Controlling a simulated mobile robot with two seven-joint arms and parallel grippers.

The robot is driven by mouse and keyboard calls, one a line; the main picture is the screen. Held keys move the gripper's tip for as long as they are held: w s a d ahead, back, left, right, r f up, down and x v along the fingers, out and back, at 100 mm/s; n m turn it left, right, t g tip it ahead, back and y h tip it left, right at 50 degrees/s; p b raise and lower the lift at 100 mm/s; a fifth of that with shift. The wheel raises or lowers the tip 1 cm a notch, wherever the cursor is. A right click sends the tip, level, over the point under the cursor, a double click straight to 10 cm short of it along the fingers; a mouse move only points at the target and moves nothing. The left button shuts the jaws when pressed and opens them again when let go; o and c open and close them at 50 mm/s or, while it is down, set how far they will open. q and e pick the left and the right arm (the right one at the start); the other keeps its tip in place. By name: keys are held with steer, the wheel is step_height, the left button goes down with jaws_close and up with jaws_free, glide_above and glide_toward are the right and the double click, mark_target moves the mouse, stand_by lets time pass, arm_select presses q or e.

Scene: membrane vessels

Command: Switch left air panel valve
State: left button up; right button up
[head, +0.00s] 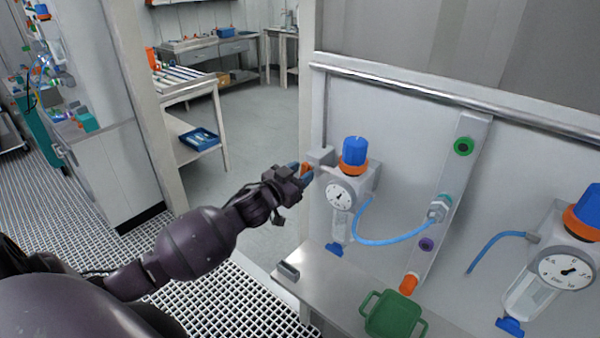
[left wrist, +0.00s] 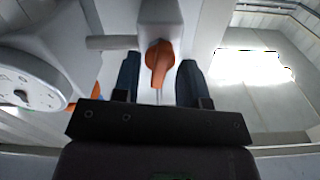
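The left air panel valve has a small orange handle (left wrist: 160,62), on a grey pipe fitting beside the left regulator. In the head view the handle (head: 305,168) is partly covered by my left gripper (head: 300,173). In the left wrist view my left gripper (left wrist: 158,78) is open, with one dark blue finger on each side of the handle. Gaps show between the handle and both fingers. The left regulator (head: 341,194) has a blue knob, an orange ring and a round gauge; its gauge (left wrist: 28,88) also shows in the left wrist view. My right gripper is not in view.
A blue hose (head: 390,241) runs from the left regulator to a slanted grey manifold (head: 455,185). A second regulator (head: 567,265) is at the right. Open floor lies left of the panel.

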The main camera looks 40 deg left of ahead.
arm_select(q)
jaws_close()
steer(key=shift+m, duration=0.3)
steer(key=m, duration=1.1)
steer(key=shift+m, duration=2.2)
